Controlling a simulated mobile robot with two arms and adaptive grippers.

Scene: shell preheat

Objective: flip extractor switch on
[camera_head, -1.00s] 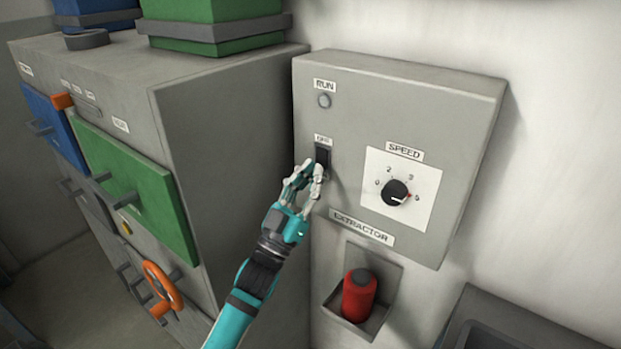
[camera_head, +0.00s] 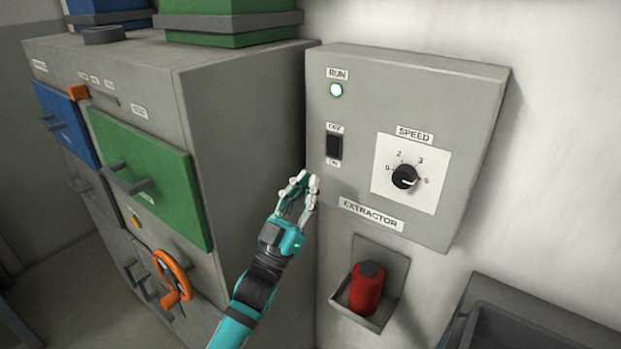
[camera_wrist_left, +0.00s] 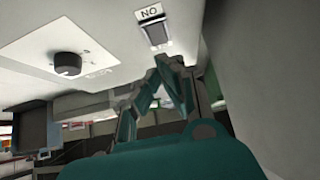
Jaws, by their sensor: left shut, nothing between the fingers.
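The extractor switch (camera_head: 334,147) is a black rocker on the grey extractor box (camera_head: 455,110), between an OFF label above and an ON label below. My right gripper is not in view.
The speed dial (camera_head: 404,177) is right of the switch. A red bottle (camera_head: 367,288) stands in a holder below the box. A grey cabinet (camera_head: 245,120) with green (camera_head: 150,175) and blue doors stands close on the left.

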